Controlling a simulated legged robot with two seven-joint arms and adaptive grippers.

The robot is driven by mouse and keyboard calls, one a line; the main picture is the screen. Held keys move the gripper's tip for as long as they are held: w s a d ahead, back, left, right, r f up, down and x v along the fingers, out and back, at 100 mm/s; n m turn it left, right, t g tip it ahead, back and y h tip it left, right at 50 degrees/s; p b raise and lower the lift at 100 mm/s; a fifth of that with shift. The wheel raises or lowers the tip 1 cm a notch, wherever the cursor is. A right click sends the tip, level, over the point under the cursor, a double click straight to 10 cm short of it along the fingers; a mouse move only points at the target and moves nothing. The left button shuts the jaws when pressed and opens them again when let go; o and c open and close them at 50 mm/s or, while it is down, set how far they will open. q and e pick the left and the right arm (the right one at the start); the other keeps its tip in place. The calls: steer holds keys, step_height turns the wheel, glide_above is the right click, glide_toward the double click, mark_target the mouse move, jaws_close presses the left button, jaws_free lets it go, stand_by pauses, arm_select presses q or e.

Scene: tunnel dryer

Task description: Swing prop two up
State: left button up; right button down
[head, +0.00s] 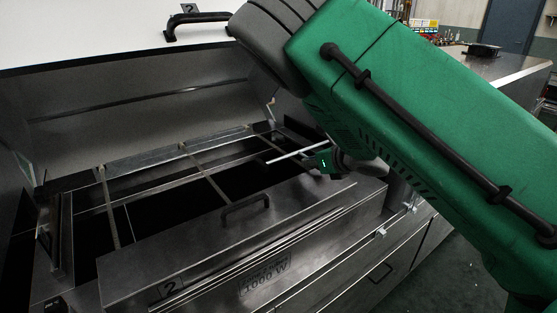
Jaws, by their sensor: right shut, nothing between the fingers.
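A thin pale rod (290,153), which looks like prop two, lies at a slight slant over the right part of the open dryer bay. Its right end reaches the dark body with a small green label at my right gripper (335,160). My right gripper is largely hidden by my green arm. Its fingers are small and dark, shut with nothing between them; I cannot tell whether they touch the rod. The lid marked 2 (120,38) stands raised over the bay, with a black handle (195,22) on top. My left gripper is not in view.
A metal heater box (210,240) marked 2 and "1000 W", with a black handle (245,204), lies along the bay's front. Metal cross bars (108,205) span the dark opening. A worktop (490,68) stands at the back right. Dark floor is free at the lower right.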

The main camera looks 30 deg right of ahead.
steer(key=shift+w, duration=0.35)
steer(key=shift+w+f, duration=0.25)
steer(key=shift+w, duration=0.05)
steer(key=p+x, duration=0.1)
steer(key=x, duration=0.7)
steer(key=shift+w+f, duration=0.15)
steer(key=shift+w, duration=0.15)
steer(key=shift+a, duration=0.1)
steer(key=shift+w, duration=0.1)
